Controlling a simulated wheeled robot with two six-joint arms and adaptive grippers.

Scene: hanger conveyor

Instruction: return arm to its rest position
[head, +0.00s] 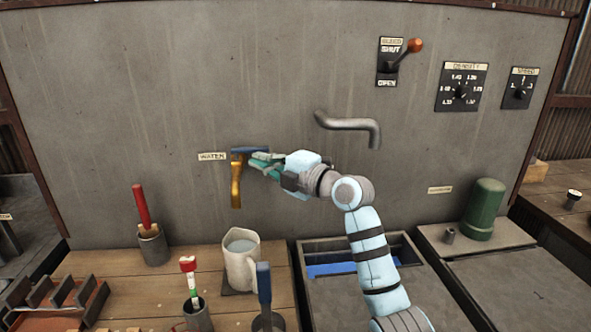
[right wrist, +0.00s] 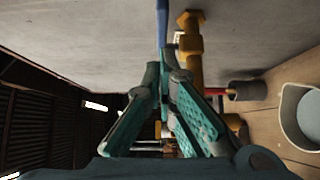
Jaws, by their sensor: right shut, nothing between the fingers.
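My right gripper (head: 262,161) is at the back wall, just right of the water tap. Its fingers are shut with nothing between them; they also show in the right wrist view (right wrist: 165,70). The tap has a yellow spout (head: 236,186) pointing down and a blue lever (head: 248,150) lying sideways above it. In the right wrist view the blue lever (right wrist: 162,24) and yellow tap body (right wrist: 190,45) are just beyond the fingertips. Whether the fingertips touch the lever I cannot tell. My left gripper is out of view.
Below the gripper, a white jug (head: 241,268) stands on the wooden bench, with a red-handled tool (head: 141,205) in a cup to its left. A grey bent pipe (head: 352,125) sticks out above my right arm. A green cylinder (head: 485,210) stands at the right.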

